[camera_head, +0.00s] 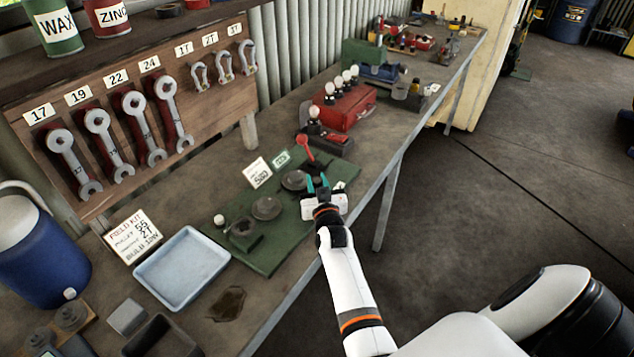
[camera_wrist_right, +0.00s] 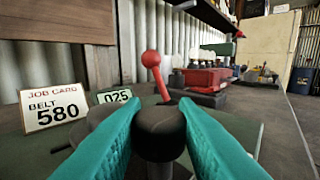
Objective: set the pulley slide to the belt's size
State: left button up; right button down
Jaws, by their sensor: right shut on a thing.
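My right gripper (camera_head: 318,183) reaches over the right part of a green board (camera_head: 275,250) on the bench. In the right wrist view its teal fingers (camera_wrist_right: 160,135) are shut on a dark round knob (camera_wrist_right: 160,133), one finger on each side. A red-balled lever (camera_wrist_right: 153,62) stands behind the knob; it also shows in the head view (camera_head: 304,142). A job card (camera_wrist_right: 53,107) reads "BELT 580", and a small green sign (camera_wrist_right: 116,95) beside it reads "025". Grey discs (camera_head: 266,208) lie on the board. My left gripper is not in view.
A blue tray (camera_head: 181,268) and a "FIELD KIT" card (camera_head: 134,237) are left of the board. Wrenches (camera_head: 66,162) hang on a wooden rack behind. A red box (camera_head: 345,106) with bulbs stands farther along. Open floor (camera_head: 480,200) lies right of the bench.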

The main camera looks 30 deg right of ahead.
aim_at(313, 173)
jog(key=shift+d+f, duration=0.1)
jog(key=shift+d, duration=0.05)
jog(key=d, duration=0.1)
jog(key=w+d+b, duration=0.1)
jog(key=d, duration=0.1)
jog(key=w+d+b, duration=0.1)
jog(key=d, duration=0.1)
jog(key=shift+w+d+f, duration=0.1)
jog(key=shift+w+d, duration=0.1)
jog(key=shift+d+b, duration=0.15)
jog(key=shift+b, duration=0.15)
jog(key=shift+r, duration=0.3)
jog(key=c, duration=1.4)
grip_release()
jog(key=shift+o, duration=1.3)
jog(key=shift+w+d+f, duration=0.1)
jog(key=shift+w+f, duration=0.1)
jog(key=shift+f, duration=0.05)
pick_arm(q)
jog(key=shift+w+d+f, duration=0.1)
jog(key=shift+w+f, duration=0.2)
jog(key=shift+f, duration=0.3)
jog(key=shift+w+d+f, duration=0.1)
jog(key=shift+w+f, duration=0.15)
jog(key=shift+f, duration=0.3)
pick_arm(e)
jog(key=shift+s, duration=0.1)
